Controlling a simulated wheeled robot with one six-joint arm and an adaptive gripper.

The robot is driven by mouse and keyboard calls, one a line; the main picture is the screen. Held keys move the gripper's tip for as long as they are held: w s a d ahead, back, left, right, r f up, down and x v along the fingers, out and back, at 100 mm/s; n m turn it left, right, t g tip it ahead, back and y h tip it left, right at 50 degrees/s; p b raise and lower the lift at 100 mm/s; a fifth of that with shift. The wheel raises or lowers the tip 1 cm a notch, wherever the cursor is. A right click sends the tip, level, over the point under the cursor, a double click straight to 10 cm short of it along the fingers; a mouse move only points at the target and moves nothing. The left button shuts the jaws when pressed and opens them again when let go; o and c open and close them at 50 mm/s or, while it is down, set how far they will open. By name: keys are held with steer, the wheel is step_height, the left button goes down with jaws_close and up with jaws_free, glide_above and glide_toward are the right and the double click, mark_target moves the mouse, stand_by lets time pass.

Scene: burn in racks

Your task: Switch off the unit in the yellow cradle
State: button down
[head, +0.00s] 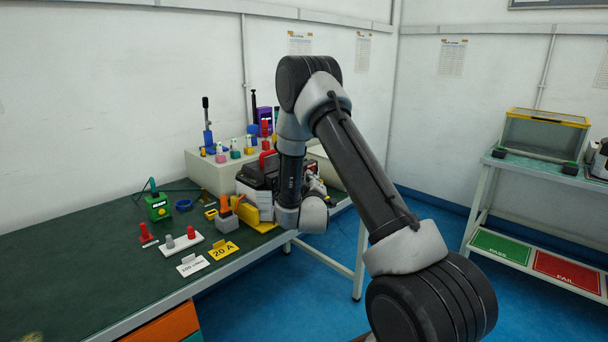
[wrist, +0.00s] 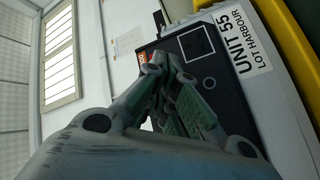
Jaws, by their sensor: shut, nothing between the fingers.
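In the wrist view a grey unit with a dark front panel (wrist: 235,90) fills the right side. Its white label reads "UNIT 55, LOT HARBOUR". The panel carries a dark square window, a small outlined square and a round mark. A yellow part (wrist: 292,30), likely the yellow cradle, runs along the unit's edge. My gripper (wrist: 160,62) is shut and empty, its tips in front of the panel near an orange patch. I cannot tell if they touch it, and they hide part of the panel. In the head view my arm hides most of the gripper.
The green bench (head: 95,255) holds a black case with a red handle (head: 262,168), a yellow "20 A" card (head: 223,250), a white strip with pegs (head: 181,245) and a green device (head: 158,207). A side table (head: 545,172) stands at right beyond clear blue floor.

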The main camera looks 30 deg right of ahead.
steer(key=shift+s+d, duration=0.2)
steer(key=shift+s, duration=0.3)
steer(key=shift+s+d, duration=0.35)
steer(key=shift+s, duration=0.6)
steer(key=shift+s+d, duration=0.3)
steer(key=shift+s, duration=0.6)
steer(key=shift+s+d, duration=0.35)
steer(key=shift+s, duration=0.6)
steer(key=s+d, duration=0.2)
steer(key=s, duration=0.5)
steer(key=shift+s+d, duration=0.3)
steer(key=shift+d, duration=0.1)
